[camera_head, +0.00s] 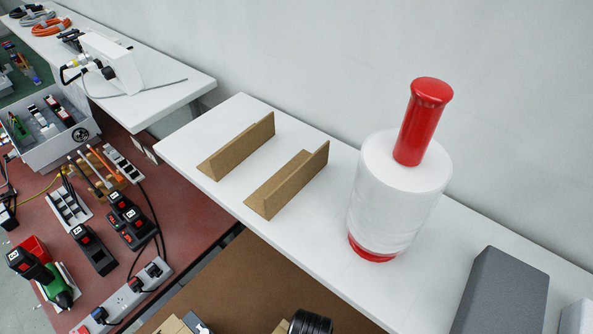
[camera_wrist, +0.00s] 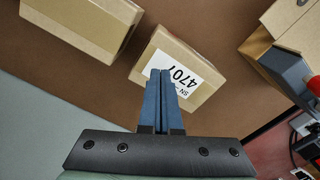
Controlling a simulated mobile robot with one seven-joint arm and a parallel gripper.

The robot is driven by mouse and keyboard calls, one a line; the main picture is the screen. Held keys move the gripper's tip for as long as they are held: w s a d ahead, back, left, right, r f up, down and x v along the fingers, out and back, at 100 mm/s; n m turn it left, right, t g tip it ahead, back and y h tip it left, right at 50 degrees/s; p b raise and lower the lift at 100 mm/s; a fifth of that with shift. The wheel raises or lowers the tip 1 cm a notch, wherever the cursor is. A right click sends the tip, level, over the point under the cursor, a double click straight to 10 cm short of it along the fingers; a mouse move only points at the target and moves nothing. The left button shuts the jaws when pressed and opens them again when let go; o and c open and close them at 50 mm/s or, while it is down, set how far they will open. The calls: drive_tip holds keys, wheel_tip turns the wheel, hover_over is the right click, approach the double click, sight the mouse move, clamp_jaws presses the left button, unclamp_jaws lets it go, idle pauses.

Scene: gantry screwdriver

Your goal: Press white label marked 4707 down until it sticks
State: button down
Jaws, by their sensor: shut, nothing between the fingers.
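The white label (camera_wrist: 187,78) marked 4707, with "SN" beside the number, lies on the top of a small brown cardboard box (camera_wrist: 207,73) in the middle of the wrist view. Its print appears upside down. My gripper (camera_wrist: 161,72) has two blue fingers shut together with nothing between them. The fingertips overlap the label's lower left part and hide some of it. I cannot tell whether they touch it. The label looks flat on the box. The label does not show in the head view.
Another brown box (camera_wrist: 90,18) stands upper left in the wrist view, with more boxes (camera_wrist: 300,25) at the right. In the head view, a white shelf (camera_head: 310,235) holds a wrap roll with a red handle (camera_head: 425,120) and two brown brackets (camera_head: 290,180).

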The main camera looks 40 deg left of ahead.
drive_tip(key=shift+f+b, duration=0.5)
drive_tip(key=shift+f, duration=0.3)
wheel_tip(320, 180, up, 7)
drive_tip(key=p, duration=0.7)
drive_tip(key=shift+p, duration=0.4)
idle(0.6)
